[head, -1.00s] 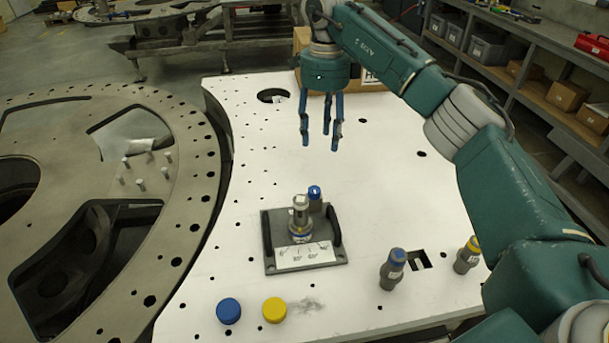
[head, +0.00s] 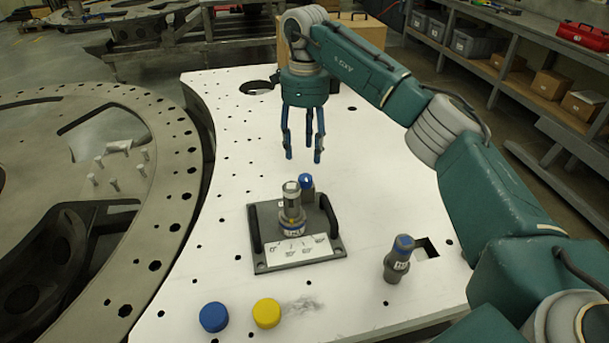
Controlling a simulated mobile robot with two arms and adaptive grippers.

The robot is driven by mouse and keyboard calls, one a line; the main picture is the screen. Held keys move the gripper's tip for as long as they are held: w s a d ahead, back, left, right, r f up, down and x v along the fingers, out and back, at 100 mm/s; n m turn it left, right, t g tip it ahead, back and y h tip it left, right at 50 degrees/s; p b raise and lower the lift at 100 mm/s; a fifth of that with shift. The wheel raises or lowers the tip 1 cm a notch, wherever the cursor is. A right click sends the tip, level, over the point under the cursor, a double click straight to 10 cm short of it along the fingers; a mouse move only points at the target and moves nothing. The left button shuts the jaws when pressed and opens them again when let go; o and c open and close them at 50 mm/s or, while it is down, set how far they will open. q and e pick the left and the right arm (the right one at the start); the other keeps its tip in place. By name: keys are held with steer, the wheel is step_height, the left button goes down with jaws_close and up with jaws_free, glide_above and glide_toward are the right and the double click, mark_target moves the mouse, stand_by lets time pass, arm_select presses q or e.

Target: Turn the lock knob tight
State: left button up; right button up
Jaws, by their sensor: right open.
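A grey base plate (head: 330,257) with two dark handles and a white label lies on the white table. On it stands a grey turret cylinder (head: 291,207) with a blue and yellow ring at its foot. Just behind it is a blue-topped knob (head: 306,181); its lower part is partly hidden, and I cannot tell how tight it is. My right gripper (head: 303,158) hangs open and empty, fingers down, above the table just behind the knob, touching nothing. My left gripper is not in view.
A blue cap (head: 214,317) and a yellow cap (head: 267,313) lie at the table's front. A grey blue-topped tool (head: 398,258) stands right of the plate beside a square hole. A cardboard box (head: 345,35) stands at the back. The white table (head: 385,180) is otherwise largely clear.

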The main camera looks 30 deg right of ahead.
mark_target(305, 177)
step_height(305, 177, down, 7)
steer(key=shift+f+p, duration=0.15)
steer(key=shift+p, duration=1.05)
steer(key=shift+s+f, duration=0.1)
steer(key=shift+f, duration=0.6)
steer(key=c, duration=1.1)
